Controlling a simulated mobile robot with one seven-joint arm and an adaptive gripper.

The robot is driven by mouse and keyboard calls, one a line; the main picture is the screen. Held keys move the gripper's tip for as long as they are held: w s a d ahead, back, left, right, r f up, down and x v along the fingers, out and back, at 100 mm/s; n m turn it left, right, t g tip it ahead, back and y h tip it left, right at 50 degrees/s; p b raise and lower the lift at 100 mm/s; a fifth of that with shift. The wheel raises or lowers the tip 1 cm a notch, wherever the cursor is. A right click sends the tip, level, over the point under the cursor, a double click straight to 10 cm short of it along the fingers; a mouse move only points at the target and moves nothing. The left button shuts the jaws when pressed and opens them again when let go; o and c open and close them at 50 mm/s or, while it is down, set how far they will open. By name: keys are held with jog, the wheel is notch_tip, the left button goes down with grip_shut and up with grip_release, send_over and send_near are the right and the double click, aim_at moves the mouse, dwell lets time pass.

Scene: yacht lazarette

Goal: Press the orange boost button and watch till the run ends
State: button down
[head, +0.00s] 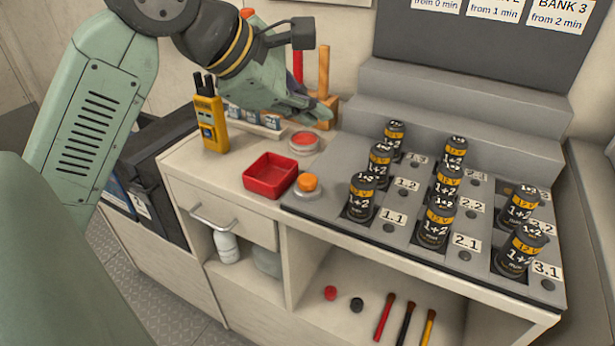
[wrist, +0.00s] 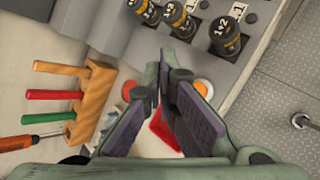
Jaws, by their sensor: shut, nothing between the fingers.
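The orange boost button (head: 307,183) sits on a round pale base at the front left corner of the grey cell board (head: 410,215). It also shows in the wrist view (wrist: 203,87), just right of the fingers. My gripper (head: 324,114) is shut and empty. It hangs above the back of the counter, behind the button and apart from it. In the wrist view my fingers (wrist: 170,72) come close together with nothing between them. Several black and gold cells (head: 435,222) stand in the board's labelled bays. The small round spots beside them look dark.
A red tray (head: 270,176) lies left of the button, and a red-topped round tin (head: 303,142) behind it. A yellow handheld device (head: 211,122) stands at the counter's left. A wooden tool rack (wrist: 95,100) stands near my gripper. A grey stepped ledge (head: 460,100) rises behind the board.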

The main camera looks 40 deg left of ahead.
jog(key=b, duration=0.5)
send_over(309, 181)
notch_tip(309, 181, down, 8)
jog(key=shift+r, duration=0.1)
jog(key=shift+w+f+b, duration=0.1)
jog(key=shift+f+b, duration=0.25)
jog(key=shift+b, duration=0.15)
dwell(0.6)
jog(key=shift+f+b, duration=0.4)
jog(key=shift+b, duration=0.15)
jog(key=shift+f+b, duration=0.45)
jog(key=shift+b, duration=0.05)
dwell(0.6)
jog(key=shift+r, duration=0.1)
jog(key=shift+r+p, duration=0.5)
jog(key=shift+r, duration=0.3)
